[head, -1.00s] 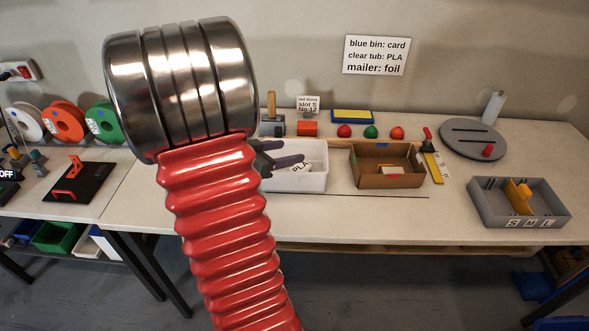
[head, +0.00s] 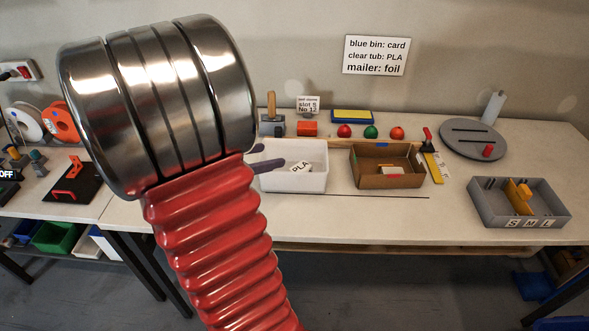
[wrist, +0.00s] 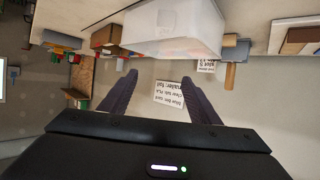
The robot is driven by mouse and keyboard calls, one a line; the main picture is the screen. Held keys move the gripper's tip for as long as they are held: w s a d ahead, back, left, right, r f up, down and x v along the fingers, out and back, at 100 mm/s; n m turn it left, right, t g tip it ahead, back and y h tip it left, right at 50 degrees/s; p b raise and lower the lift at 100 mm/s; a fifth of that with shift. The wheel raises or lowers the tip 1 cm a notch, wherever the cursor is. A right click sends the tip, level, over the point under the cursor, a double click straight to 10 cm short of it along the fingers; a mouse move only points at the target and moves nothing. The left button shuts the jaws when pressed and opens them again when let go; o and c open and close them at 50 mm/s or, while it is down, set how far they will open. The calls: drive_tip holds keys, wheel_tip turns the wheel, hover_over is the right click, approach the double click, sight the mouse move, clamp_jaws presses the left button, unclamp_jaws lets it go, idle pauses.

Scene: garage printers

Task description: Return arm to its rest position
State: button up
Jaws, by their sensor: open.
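My arm, a red ribbed sleeve with a large steel end, fills the left middle of the head view. My gripper (head: 262,158) shows only as dark fingers past the steel end, in front of the white tub's left edge. In the wrist view my gripper (wrist: 158,95) is open, its two dark fingers spread apart with nothing between them. That view is upside down. The wall sign (wrist: 176,97) shows beyond the fingers there.
The bench holds a white tub (head: 309,178) marked PLA, a cardboard box (head: 366,178), a grey S M L tray (head: 487,213) and a round grey turntable (head: 460,139). A black and red printer plate (head: 85,187) lies on the left bench. Bench front right of my arm is bare.

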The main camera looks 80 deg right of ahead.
drive_tip(key=shift+w, duration=0.1)
idle(0.7)
drive_tip(key=w+a+r+n+t+h, duration=0.1)
drive_tip(key=w+a+r+n+t, duration=0.15)
drive_tip(key=w+t, duration=0.45)
drive_tip(key=w+a+r+n+t+h, duration=0.1)
drive_tip(key=w+a+r+n+t, duration=0.15)
drive_tip(key=w, duration=0.85)
drive_tip(key=w+a+r+n+t+y, duration=0.3)
drive_tip(key=w+a+r+n+t, duration=0.15)
drive_tip(key=w+a+t, duration=0.35)
drive_tip(key=a+r+n+y, duration=0.1)
drive_tip(key=a+n+y, duration=0.9)
drive_tip(key=a, duration=1.6)
drive_tip(key=s+a+f+n+g, duration=0.2)
drive_tip(key=s, duration=0.5)
drive_tip(key=s+a+f+n+g, duration=0.2)
drive_tip(key=s+a+g, duration=0.1)
drive_tip(key=s, duration=0.5)
drive_tip(key=shift+a+n, duration=0.25)
drive_tip(key=shift+n, duration=0.1)
